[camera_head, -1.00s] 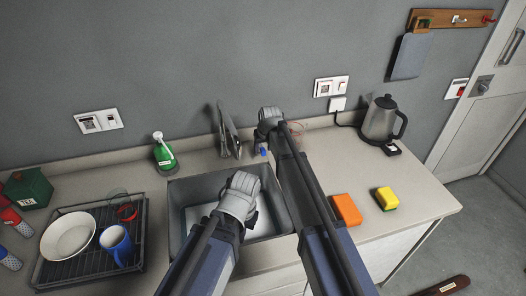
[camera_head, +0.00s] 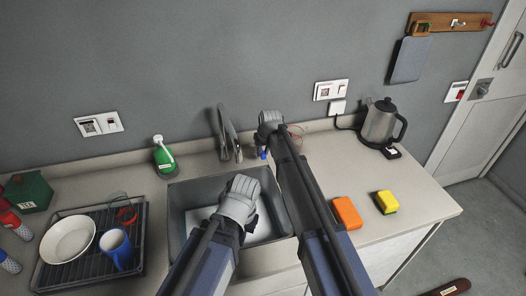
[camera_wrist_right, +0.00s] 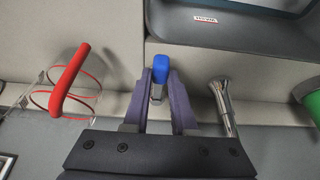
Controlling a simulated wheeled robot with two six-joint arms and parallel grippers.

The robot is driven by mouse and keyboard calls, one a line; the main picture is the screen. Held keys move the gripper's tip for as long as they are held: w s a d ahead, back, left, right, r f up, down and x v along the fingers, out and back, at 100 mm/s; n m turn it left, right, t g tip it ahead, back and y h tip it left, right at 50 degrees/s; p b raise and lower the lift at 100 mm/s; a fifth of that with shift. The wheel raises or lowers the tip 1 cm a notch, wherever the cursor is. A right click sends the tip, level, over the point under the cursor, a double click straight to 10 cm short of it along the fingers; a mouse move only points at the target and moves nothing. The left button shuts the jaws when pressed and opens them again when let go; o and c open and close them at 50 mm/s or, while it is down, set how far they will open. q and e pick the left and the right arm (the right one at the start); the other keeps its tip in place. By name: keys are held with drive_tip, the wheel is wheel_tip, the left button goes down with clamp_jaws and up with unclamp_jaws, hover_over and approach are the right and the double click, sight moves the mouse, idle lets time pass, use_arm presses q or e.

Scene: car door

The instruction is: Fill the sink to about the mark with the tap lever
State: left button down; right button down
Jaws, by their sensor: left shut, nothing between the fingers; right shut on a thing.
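The grey sink (camera_head: 180,190) is set in the counter, with a pale patch on its floor; I cannot tell whether this is water. The metal tap (camera_head: 228,135) stands behind it and also shows in the right wrist view (camera_wrist_right: 222,105). The blue-tipped tap lever (camera_wrist_right: 161,66) is between the fingertips of my right gripper (camera_wrist_right: 162,88), which is shut on it. In the head view the blue tip (camera_head: 263,154) shows just below that gripper (camera_head: 265,146). My left gripper (camera_head: 243,186) is shut and empty over the sink, hiding part of its inside. A small red-and-white label (camera_wrist_right: 205,20) is on the sink wall.
A green soap bottle (camera_head: 163,157) and a dish rack (camera_head: 135,262) with a bowl and blue mug stand left. A clear vessel with a red handle (camera_wrist_right: 70,80) is beside my right gripper. Orange (camera_head: 347,212) and yellow (camera_head: 387,201) sponges and a kettle (camera_head: 380,122) are right.

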drive_tip(key=shift+d, duration=0.1)
idle(0.8)
drive_tip(key=shift+w+d+n+y, duration=0.25)
drive_tip(key=shift+d+n, duration=0.25)
drive_tip(key=shift+n, duration=0.25)
drive_tip(key=shift+w+d+n+y, duration=0.25)
drive_tip(key=shift+d+n, duration=0.2)
drive_tip(key=shift+n, duration=0.3)
drive_tip(key=n, duration=0.1)
drive_tip(key=w+d+n+g, duration=0.1)
drive_tip(key=shift+w+d+n+y, duration=0.1)
drive_tip(key=shift+d+n+y, duration=0.2)
drive_tip(key=shift+n+y, duration=0.1)
drive_tip(key=shift+w+d+n+g+y, duration=0.4)
drive_tip(key=shift+w+d+n, duration=0.2)
drive_tip(key=shift+n, duration=0.6)
drive_tip(key=shift+w+d+n+g, duration=0.25)
drive_tip(key=shift+w+n, duration=0.2)
drive_tip(key=shift+n, duration=0.3)
drive_tip(key=shift+w+d+n+g, duration=0.15)
drive_tip(key=shift+w+n+g, duration=0.2)
drive_tip(key=shift+n, duration=0.4)
drive_tip(key=shift+y, duration=0.3)
drive_tip(key=c, duration=0.7)
unclamp_jaws()
